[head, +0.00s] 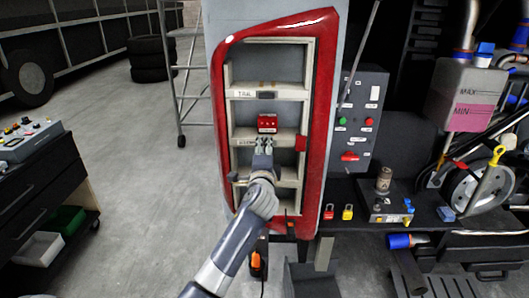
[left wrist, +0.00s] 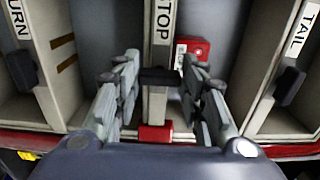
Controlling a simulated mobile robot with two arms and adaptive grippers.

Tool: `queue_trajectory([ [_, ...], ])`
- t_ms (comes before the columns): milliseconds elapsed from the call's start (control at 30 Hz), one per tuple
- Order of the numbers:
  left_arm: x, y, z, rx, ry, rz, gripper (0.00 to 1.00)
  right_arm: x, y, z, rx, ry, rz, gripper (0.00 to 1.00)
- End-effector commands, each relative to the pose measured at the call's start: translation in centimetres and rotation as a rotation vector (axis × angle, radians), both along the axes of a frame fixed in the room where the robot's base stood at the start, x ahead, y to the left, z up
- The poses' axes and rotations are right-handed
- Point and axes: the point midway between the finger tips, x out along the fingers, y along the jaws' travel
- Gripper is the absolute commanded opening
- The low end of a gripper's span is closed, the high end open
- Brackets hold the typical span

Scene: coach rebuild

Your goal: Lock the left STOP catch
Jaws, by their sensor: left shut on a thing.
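The STOP rail is a pale crossbar in the red-framed lamp panel (head: 325,95); its STOP label (left wrist: 163,22) shows in the left wrist view. A black catch (left wrist: 158,77) lies across this rail. My left gripper (head: 265,142) is shut on the black catch, with one finger on each side of it in the left wrist view (left wrist: 159,78). The head view hides the catch behind the gripper. A red block (head: 300,142) sits at the rail's right end; it also shows in the left wrist view (left wrist: 155,138). My right gripper is out of view.
A red box (head: 267,123) sits just above the gripper. The TAIL rail (head: 290,93) above and TURN rail (left wrist: 40,100) carry black catches. A switch box (head: 360,120) and a dark bench (head: 350,222) stand right; a dark cabinet (head: 50,175) stands left.

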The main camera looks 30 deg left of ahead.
Motion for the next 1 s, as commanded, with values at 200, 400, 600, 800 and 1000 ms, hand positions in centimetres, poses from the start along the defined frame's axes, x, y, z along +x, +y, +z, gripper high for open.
queue_trajectory([
  [200,0.0,-0.01,-0.14,-0.017,-0.008,0.0,0.14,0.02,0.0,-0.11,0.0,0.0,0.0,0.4],
  [400,0.0,-0.01,-0.13,-0.019,-0.008,0.0,0.14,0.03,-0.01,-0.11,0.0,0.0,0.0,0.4],
  [600,0.0,-0.01,-0.13,-0.019,-0.008,0.0,0.58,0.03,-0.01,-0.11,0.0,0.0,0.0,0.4],
  [800,0.0,0.0,-0.08,-0.016,-0.008,0.0,0.58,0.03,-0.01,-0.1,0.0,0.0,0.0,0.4],
  [1000,-0.2,-0.15,-0.06,-0.016,-0.009,0.0,0.58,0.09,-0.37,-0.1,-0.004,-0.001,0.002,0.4],
])
